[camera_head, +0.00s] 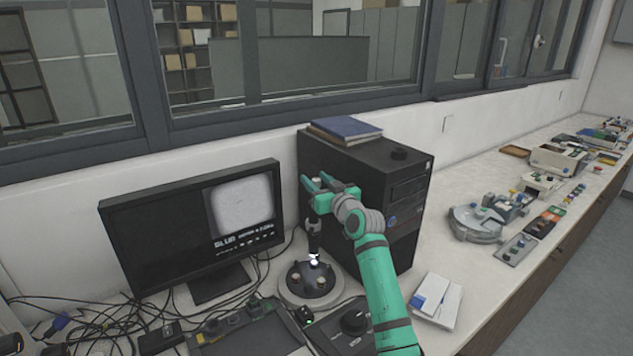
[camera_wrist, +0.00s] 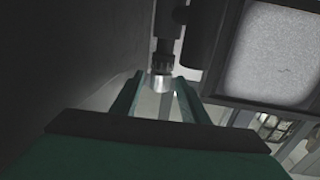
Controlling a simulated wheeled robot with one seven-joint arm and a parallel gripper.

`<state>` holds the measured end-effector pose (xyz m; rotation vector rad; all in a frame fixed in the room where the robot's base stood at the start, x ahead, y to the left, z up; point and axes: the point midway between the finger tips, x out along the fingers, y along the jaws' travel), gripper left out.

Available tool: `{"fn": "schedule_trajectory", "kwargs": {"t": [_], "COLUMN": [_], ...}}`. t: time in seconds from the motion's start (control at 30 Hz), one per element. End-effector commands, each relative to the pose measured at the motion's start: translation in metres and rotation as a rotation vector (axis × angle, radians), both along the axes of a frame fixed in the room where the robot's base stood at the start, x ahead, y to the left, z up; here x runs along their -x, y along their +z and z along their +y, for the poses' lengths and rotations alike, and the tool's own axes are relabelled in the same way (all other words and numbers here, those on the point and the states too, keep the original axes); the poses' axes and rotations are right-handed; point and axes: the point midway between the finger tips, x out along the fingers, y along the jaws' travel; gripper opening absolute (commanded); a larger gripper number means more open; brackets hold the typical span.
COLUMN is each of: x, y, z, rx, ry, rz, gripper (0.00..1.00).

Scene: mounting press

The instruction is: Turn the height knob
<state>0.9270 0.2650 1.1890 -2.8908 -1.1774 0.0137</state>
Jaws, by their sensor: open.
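My gripper (camera_head: 314,181) is open, raised beside the black computer tower and above a small round inspection stand (camera_head: 299,302). A dark vertical scope (camera_head: 312,236) with a bright tip stands below the gripper, over the stand's dark round stage (camera_head: 311,281). In the wrist view the two fingers of my gripper (camera_wrist: 158,92) are spread, and the scope's dark barrel with a silvery end (camera_wrist: 162,66) appears between and beyond them. I cannot tell whether they touch. The height knob cannot be made out for certain; my gripper and arm cover part of the scope's upper mount.
A monitor (camera_head: 165,232) stands left of the scope. The black computer tower (camera_head: 358,180) with a blue book (camera_head: 345,128) is close behind my arm. A control box with a dark dial (camera_head: 354,321), cables and a white box (camera_head: 435,300) lie in front. Further right is a grey device (camera_head: 475,222).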

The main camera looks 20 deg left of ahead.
Motion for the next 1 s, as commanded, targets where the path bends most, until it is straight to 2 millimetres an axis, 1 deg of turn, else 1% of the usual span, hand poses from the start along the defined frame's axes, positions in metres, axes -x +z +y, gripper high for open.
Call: {"fn": "schedule_trajectory", "kwargs": {"t": [0.17,0.4,0.6,0.7,0.8,1.0], "x": [0.012,0.043,0.066,0.072,0.076,0.077], "y": [0.0,-0.001,-0.001,-0.001,-0.001,-0.001], "z": [-0.012,-0.044,-0.065,-0.072,-0.074,-0.075], "rx": [-0.002,-0.001,-0.001,-0.001,0.0,0.0], "ry": [-0.001,-0.002,-0.001,-0.002,0.0,0.0], "rz": [-0.001,0.0,0.001,0.001,0.001,0.001], "gripper": [0.41,0.41,0.41,0.41,0.41,0.41]}}
